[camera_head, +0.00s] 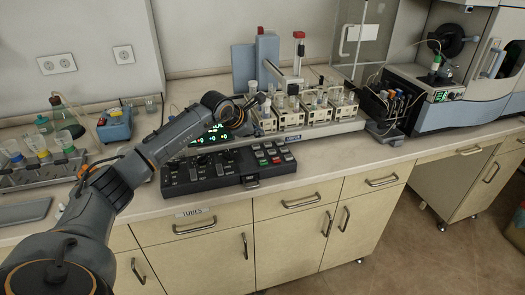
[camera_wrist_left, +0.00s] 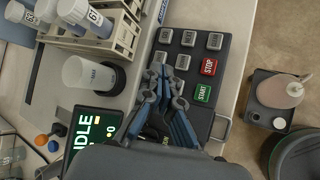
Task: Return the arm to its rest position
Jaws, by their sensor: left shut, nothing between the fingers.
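My left arm (camera_head: 150,152) reaches in from the lower left, over the bench toward the control panel. My left gripper (camera_head: 258,100) is in front of the rack unit, above the back of the panel. In the left wrist view the left gripper (camera_wrist_left: 163,75) has its blue-grey fingers together with nothing between them. Below it lies the black control panel (camera_head: 210,185), with grey keys, a red STOP key (camera_wrist_left: 209,67) and a green START key (camera_wrist_left: 202,93). My right gripper is not in view.
A white cup (camera_wrist_left: 88,75) in a black holder stands close beside the fingers in the left wrist view. Racks of vials (camera_head: 320,118) stand behind the panel. The spectrometer (camera_head: 440,90) is at the right. Tube racks (camera_head: 40,170) and flasks are at the left.

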